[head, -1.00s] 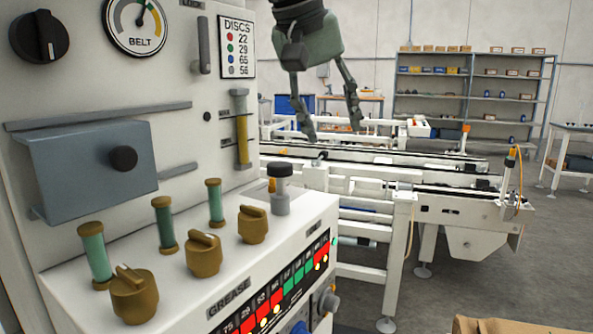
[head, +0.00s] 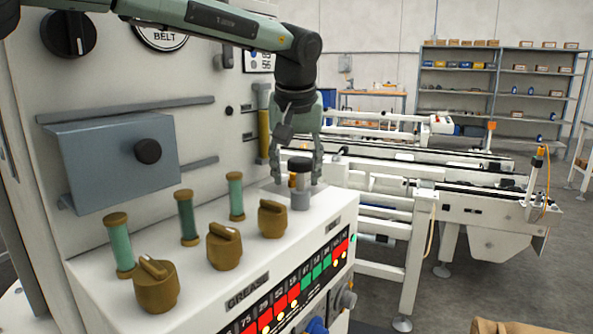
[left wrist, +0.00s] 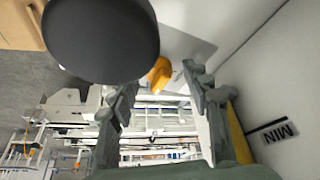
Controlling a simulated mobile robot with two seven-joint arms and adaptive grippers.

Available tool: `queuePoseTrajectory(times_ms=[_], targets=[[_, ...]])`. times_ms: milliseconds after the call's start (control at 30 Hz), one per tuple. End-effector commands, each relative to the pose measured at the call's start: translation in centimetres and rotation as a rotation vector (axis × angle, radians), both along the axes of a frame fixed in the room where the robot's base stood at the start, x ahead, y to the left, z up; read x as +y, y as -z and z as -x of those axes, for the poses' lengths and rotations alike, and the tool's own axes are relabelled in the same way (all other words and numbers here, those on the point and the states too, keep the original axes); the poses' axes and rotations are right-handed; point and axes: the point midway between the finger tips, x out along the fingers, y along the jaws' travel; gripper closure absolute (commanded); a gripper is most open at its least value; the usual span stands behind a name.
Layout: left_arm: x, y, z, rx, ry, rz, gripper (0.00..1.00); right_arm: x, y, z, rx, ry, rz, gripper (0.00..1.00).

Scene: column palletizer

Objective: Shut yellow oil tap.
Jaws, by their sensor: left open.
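The yellow oil tap shows in the left wrist view (left wrist: 159,76) as a small yellow-orange handle, just beyond and between my fingertips. In the head view only a sliver of it shows (head: 292,181), behind a grey post with a black cap (head: 300,198). My left gripper (head: 298,174) points down at the panel's far end, open, with one finger on each side of the tap. It also shows in the left wrist view (left wrist: 162,84), empty. Contact with the tap cannot be told. My right gripper is out of view.
The black cap (left wrist: 100,38) looms close in the wrist view. A yellow-filled sight tube (head: 263,130) stands on the wall beside the gripper. Brown knobs (head: 224,248) and green tubes (head: 188,218) line the console. A white conveyor (head: 450,195) lies beyond.

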Motion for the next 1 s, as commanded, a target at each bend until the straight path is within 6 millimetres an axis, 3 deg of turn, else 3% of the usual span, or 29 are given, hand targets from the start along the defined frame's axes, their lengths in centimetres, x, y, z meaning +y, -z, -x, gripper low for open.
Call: queuePoseTrajectory(times_ms=[167,533,867,1000], targets=[[0.0,0.0,0.0,0.000,0.000,0.001,0.53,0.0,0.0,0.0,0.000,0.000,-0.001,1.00],[0.0,0.0,0.0,0.000,0.000,0.001,0.99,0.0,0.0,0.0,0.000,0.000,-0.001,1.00],[-0.1,-0.1,0.0,0.001,-0.042,0.002,1.00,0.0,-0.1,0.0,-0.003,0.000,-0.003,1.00],[-0.2,-0.2,0.0,0.001,-0.111,0.002,1.00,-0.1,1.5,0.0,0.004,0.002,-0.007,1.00]])
